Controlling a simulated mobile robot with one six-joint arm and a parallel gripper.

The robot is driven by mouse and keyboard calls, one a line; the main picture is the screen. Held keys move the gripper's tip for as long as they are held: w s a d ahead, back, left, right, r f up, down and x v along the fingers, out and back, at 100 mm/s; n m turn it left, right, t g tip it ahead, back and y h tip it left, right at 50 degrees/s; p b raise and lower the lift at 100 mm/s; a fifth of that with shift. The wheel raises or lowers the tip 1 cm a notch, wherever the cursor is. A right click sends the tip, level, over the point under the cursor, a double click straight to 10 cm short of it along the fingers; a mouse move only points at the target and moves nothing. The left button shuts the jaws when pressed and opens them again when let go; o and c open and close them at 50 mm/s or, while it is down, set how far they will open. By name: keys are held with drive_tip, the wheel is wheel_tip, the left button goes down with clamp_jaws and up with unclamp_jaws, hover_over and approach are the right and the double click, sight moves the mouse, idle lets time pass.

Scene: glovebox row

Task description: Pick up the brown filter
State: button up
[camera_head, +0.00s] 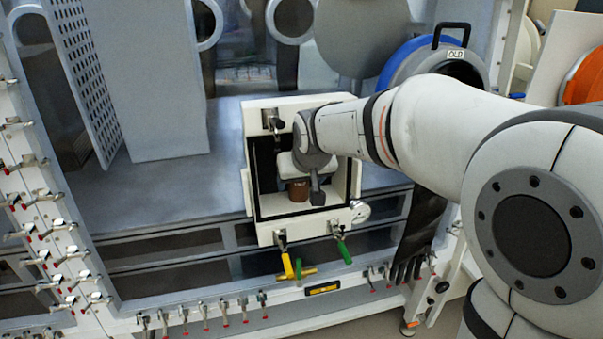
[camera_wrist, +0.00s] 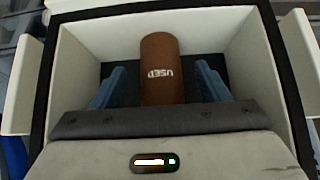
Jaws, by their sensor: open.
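The brown filter (camera_wrist: 162,75) is a cylinder marked "USED" in white letters. It stands inside a small white box-shaped chamber (camera_head: 252,190) in the head view, where its brown side (camera_head: 298,190) shows below my wrist. My gripper (camera_wrist: 160,88) reaches into the chamber. Its two blue fingers are open, one on each side of the filter, with a visible gap on both sides. The near end of the filter is hidden behind the gripper body in the wrist view. In the head view my arm hides much of the chamber's inside.
The chamber's pale walls (camera_wrist: 90,45) and dark rim surround my gripper closely. A yellow valve handle (camera_head: 286,264) and a green one (camera_head: 344,250) are below the opening. A round port marked "OLD" (camera_head: 455,55) with a black handle is at upper right.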

drive_tip(key=shift+w+a, duration=0.2)
drive_tip(key=shift+w, duration=0.5)
drive_tip(key=shift+w+f, duration=0.25)
drive_tip(key=shift+f, duration=0.3)
drive_tip(key=shift+c, duration=0.3)
drive_tip(key=c, duration=1.1)
drive_tip(key=shift+r, duration=0.1)
drive_tip(key=shift+c, duration=0.2)
